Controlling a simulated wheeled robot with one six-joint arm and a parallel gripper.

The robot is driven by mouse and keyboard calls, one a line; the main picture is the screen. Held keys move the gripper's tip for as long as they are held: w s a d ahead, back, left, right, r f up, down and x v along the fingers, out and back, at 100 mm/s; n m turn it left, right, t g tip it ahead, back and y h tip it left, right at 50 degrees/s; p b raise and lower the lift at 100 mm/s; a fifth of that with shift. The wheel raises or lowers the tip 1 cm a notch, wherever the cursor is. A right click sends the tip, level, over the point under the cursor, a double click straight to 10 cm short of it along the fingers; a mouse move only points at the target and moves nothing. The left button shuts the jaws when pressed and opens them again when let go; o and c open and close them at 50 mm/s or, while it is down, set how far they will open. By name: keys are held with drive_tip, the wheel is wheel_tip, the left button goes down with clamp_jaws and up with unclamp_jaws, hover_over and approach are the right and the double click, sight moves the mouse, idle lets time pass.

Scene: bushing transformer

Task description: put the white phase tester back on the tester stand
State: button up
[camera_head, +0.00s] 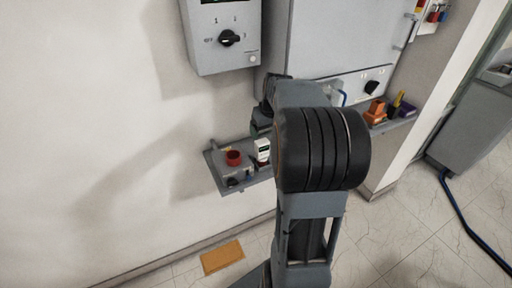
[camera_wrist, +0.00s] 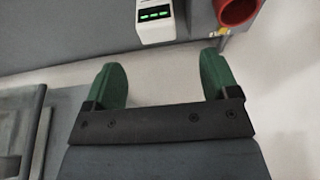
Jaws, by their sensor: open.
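The white phase tester (camera_head: 262,149), a small white box with a dark and green face, stands on the grey wall shelf beside a red cup. In the wrist view the white tester (camera_wrist: 155,22) shows its lit green display, beyond my fingertips and cut by the top edge. My gripper (camera_wrist: 162,62) has two green fingers spread apart with nothing between them; the tester is apart from them. In the head view my gripper is mostly hidden behind my arm. I cannot tell which item is the tester stand.
The red cup (camera_head: 234,157) sits on a grey block at the shelf's left end. A switch box (camera_head: 222,38) and a large grey cabinet (camera_head: 335,38) hang above. Orange (camera_head: 375,112) and purple (camera_head: 406,110) items sit on the shelf's right part. A tan board (camera_head: 222,256) lies on the floor.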

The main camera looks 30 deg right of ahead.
drive_tip(key=s+a+f, duration=0.1)
drive_tip(key=s+a, duration=0.6)
drive_tip(key=a, duration=0.4)
drive_tip(key=s+a+f+n, duration=0.1)
drive_tip(key=s+a, duration=0.7)
drive_tip(key=a, duration=0.3)
drive_tip(key=shift+n, duration=0.3)
drive_tip(key=shift+w+a, duration=0.1)
